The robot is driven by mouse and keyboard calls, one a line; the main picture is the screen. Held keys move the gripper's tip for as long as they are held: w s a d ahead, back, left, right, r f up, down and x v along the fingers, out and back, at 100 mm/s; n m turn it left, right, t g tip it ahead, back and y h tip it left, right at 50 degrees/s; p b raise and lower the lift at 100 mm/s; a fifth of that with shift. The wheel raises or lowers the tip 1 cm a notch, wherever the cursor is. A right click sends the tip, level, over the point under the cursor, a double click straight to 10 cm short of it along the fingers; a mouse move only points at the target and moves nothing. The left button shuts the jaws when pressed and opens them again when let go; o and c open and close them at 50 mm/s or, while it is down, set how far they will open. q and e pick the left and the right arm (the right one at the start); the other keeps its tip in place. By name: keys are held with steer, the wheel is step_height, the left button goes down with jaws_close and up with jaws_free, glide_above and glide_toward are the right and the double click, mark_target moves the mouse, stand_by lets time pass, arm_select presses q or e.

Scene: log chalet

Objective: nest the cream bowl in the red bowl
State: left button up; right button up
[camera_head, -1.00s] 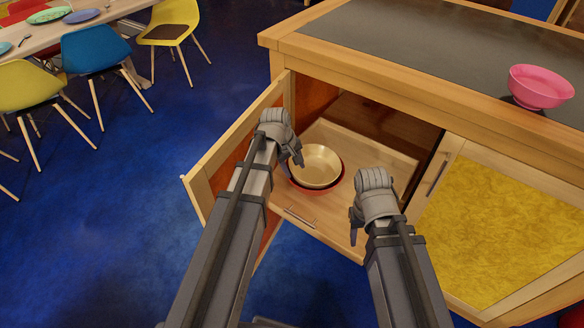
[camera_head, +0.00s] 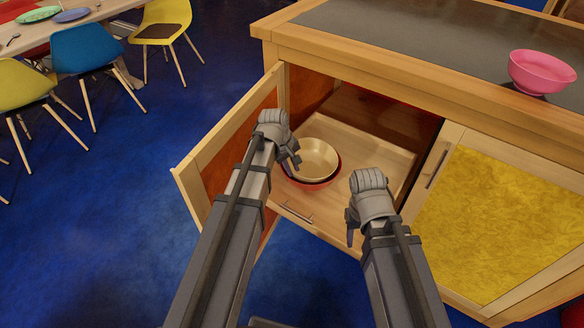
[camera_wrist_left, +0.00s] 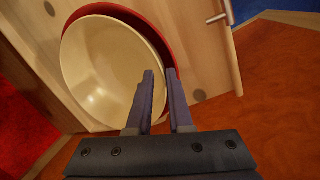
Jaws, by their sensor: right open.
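My left gripper (camera_head: 294,160) is at the left edge of the bowls. In the left wrist view, its fingers (camera_wrist_left: 160,90) stand on either side of the cream bowl's rim (camera_wrist_left: 100,75), with the red bowl (camera_wrist_left: 150,28) behind. A narrow gap shows between them; grip on the rim is unclear. My right gripper (camera_head: 350,228) is open and empty, right of the bowls.
The open cabinet door (camera_head: 225,150) stands left of my left arm. A closed yellow-panelled door (camera_head: 490,220) is at the right. A pink bowl (camera_head: 541,72) stands on the dark countertop (camera_head: 420,45). Chairs and a table are at the far left.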

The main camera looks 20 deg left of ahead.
arm_select(q)
jaws_close()
stand_by(0.8)
steer(key=o, duration=0.6)
jaws_free()
steer(key=shift+r, duration=0.15)
steer(key=p+v, duration=0.7)
steer(key=shift+s+r, duration=0.1)
steer(key=shift+r, duration=0.15)
